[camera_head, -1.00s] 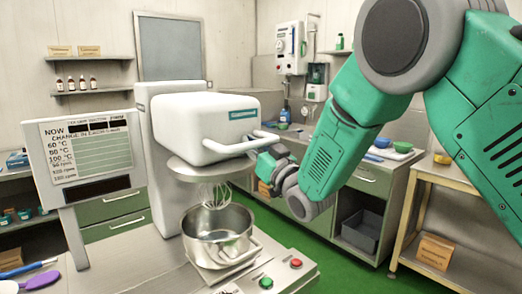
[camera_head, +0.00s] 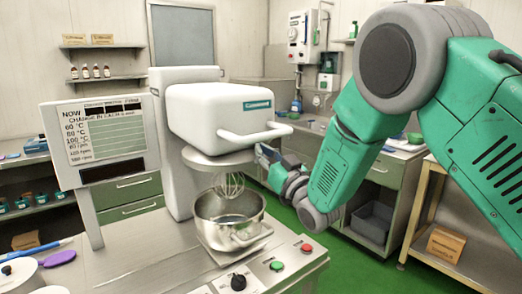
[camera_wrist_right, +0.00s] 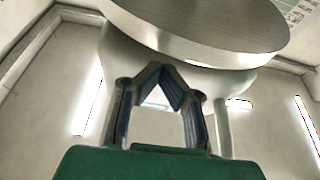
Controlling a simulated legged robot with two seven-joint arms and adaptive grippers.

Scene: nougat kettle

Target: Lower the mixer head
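The white mixer head (camera_head: 220,108) is on its stand in the head view, roughly level, with a white bar handle (camera_head: 250,135) across its front. Under it are a steel disc and a wire whisk (camera_head: 229,183) whose lower end is inside the steel bowl (camera_head: 230,215). My right gripper (camera_head: 263,152) is just below the handle's right part, beside the disc; I cannot tell whether it touches. In the right wrist view the dark fingers (camera_wrist_right: 160,72) meet at their tips beneath the steel disc (camera_wrist_right: 205,28), with nothing visibly pinched. My left gripper is out of view.
The mixer base carries a green button (camera_head: 277,265), a red button (camera_head: 306,248) and a black knob (camera_head: 238,281). A display panel (camera_head: 103,140) stands on the left. A wooden rack (camera_head: 425,215) is at the right. Green floor lies between.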

